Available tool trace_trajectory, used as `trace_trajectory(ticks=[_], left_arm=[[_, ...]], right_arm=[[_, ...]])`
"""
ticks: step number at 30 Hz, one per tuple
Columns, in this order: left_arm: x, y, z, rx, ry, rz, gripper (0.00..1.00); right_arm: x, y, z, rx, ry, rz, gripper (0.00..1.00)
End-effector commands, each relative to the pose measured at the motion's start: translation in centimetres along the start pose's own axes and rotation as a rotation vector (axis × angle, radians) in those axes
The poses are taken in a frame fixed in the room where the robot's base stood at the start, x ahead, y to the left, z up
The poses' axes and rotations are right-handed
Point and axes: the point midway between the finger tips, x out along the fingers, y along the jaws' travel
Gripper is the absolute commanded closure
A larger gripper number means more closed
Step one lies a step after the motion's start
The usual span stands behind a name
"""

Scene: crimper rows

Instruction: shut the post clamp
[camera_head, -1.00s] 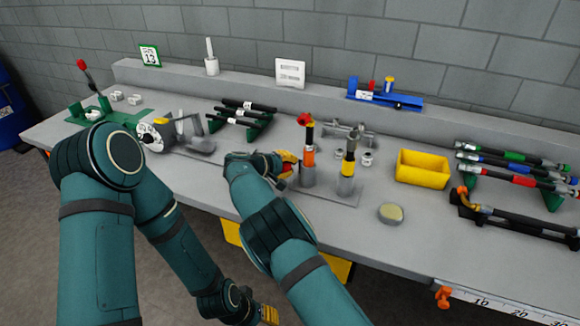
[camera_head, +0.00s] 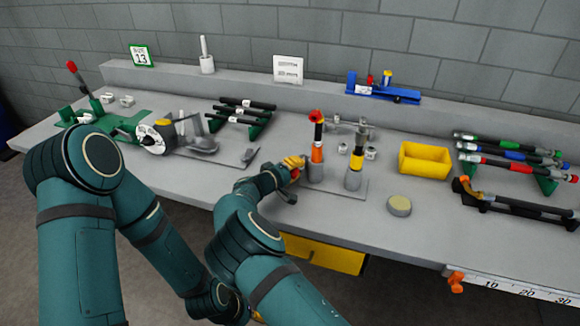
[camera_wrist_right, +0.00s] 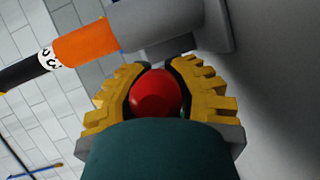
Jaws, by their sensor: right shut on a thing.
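Two grey posts stand on a grey plate near the middle of the bench. The left post (camera_head: 315,172) holds an upright hose with an orange band (camera_head: 317,154) and a red top. The right post (camera_head: 353,181) holds a hose with a yellow band. My right gripper (camera_head: 293,162) is just left of the orange-banded post. In the right wrist view its yellow fingers are shut around a red knob (camera_wrist_right: 155,93), beside the grey post (camera_wrist_right: 165,35). The knob's link to the clamp is hidden. My left gripper is mostly hidden behind my right arm.
A yellow bin (camera_head: 425,161) and a round pale-topped tin (camera_head: 399,206) are right of the posts. Racks of dark hoses stand at the back (camera_head: 240,118) and far right (camera_head: 510,161). A grey metal fixture (camera_head: 350,124) is close behind the posts.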

Motion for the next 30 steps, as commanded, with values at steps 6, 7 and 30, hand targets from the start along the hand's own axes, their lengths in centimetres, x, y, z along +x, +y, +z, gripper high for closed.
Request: trace_trajectory(ticks=[6, 7, 30], left_arm=[[-0.01, 0.02, 0.01, 0.000, 0.000, 0.000, 0.53], [-0.01, 0.02, 0.01, 0.000, 0.000, 0.000, 0.53], [-0.01, 0.02, -0.01, 0.000, 0.000, 0.000, 0.53]], right_arm=[[0.21, -0.07, 0.26, 0.006, 0.005, 0.010, 1.00], [0.23, -0.08, 0.28, 0.006, 0.006, 0.010, 1.00], [0.28, -0.04, 0.34, 0.006, 0.004, 0.011, 0.42]])
